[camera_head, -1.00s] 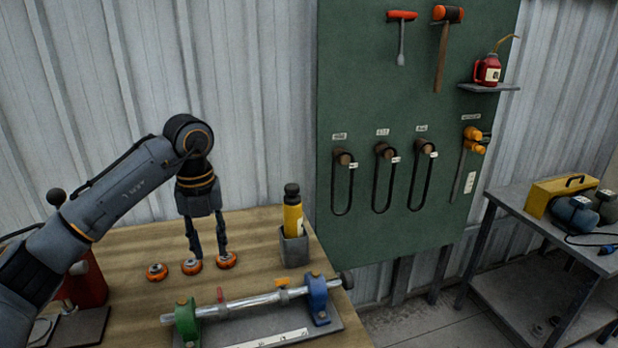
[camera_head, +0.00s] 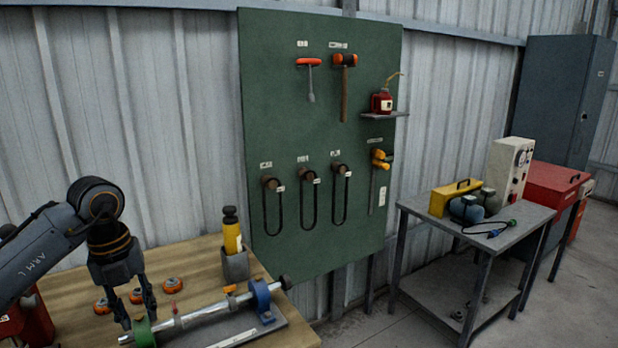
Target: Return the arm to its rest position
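My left arm (camera_head: 45,250) comes in from the left in the head view, bent at the elbow, with its gripper pointing down. The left gripper (camera_head: 135,308) is open and empty, with a gap between its two fingers. It hangs over the left end of the wooden bench (camera_head: 200,255). In the picture its fingers overlap the green block (camera_head: 143,333) and the row of orange discs (camera_head: 172,285); I cannot tell how high above them it is. My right arm and gripper are not in view.
A fixture with a silver shaft (camera_head: 205,314) and a blue block (camera_head: 262,296) lies on the bench. A yellow bottle (camera_head: 231,236) stands in a grey holder (camera_head: 235,265). A green tool board (camera_head: 270,130) hangs behind. A grey cart (camera_head: 480,235) stands right, beyond open floor.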

